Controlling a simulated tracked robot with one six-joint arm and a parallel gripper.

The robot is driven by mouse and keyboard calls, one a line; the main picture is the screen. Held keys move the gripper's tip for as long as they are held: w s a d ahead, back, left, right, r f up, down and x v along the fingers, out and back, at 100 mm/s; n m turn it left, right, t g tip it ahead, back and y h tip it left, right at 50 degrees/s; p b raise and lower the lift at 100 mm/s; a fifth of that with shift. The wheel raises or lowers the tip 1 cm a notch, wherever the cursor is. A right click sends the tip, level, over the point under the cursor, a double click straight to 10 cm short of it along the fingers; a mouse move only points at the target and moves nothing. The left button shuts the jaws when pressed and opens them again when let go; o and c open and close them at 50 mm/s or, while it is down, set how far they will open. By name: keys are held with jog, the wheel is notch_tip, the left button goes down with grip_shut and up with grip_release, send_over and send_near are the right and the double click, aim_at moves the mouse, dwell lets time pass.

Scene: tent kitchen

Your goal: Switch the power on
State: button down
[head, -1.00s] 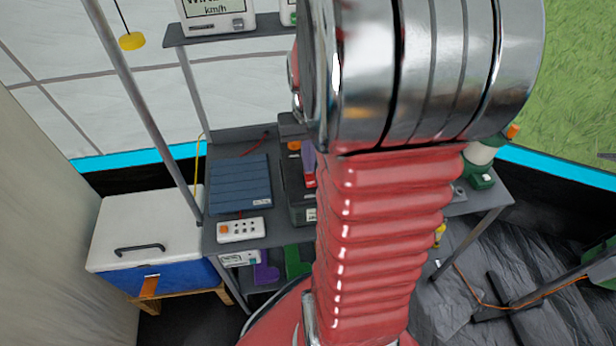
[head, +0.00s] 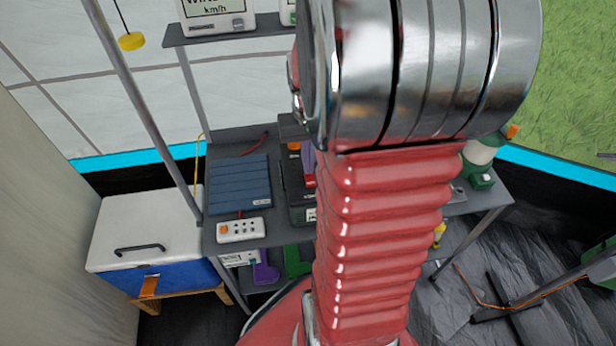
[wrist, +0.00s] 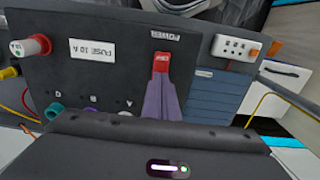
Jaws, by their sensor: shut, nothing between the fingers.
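A dark panel (wrist: 100,75) fills much of the wrist view, its labels upside down. My gripper (wrist: 161,78) is shut, with purple fingers whose tips are at the red switch. They cover part of it, and I cannot tell whether they touch or press it, or which way it is set. In the head view the dark power box (head: 298,196) stands on the shelf, largely hidden behind my red arm.
Beside the switch are a "FUSE 10 A" label (wrist: 91,50) and a red-and-white knob (wrist: 30,46). Coloured sockets lie below. A blue ribbed panel (head: 240,184) and a white socket strip (head: 240,230) are left of the box. A cooler (head: 150,235) stands further left.

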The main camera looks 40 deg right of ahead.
jog(key=shift+f, duration=0.55)
dwell(0.5)
notch_tip(320, 180, up, 7)
dwell(1.2)
dwell(0.5)
jog(key=shift+f, duration=0.15)
jog(key=shift+s+a+f, duration=0.15)
jog(key=shift+s+a, duration=0.4)
jog(key=shift+a, duration=0.15)
jog(key=s+a+r+n+t, duration=0.1)
jog(key=a+r+n+t, duration=0.1)
jog(key=a, duration=0.9)
jog(key=s+a+r+n+t, duration=0.2)
jog(key=a+r, duration=0.5)
jog(key=a, duration=0.4)
jog(key=n+t, duration=0.1)
jog(key=n, duration=0.1)
jog(key=shift+r+n+t, duration=0.3)
jog(key=shift+n, duration=0.1)
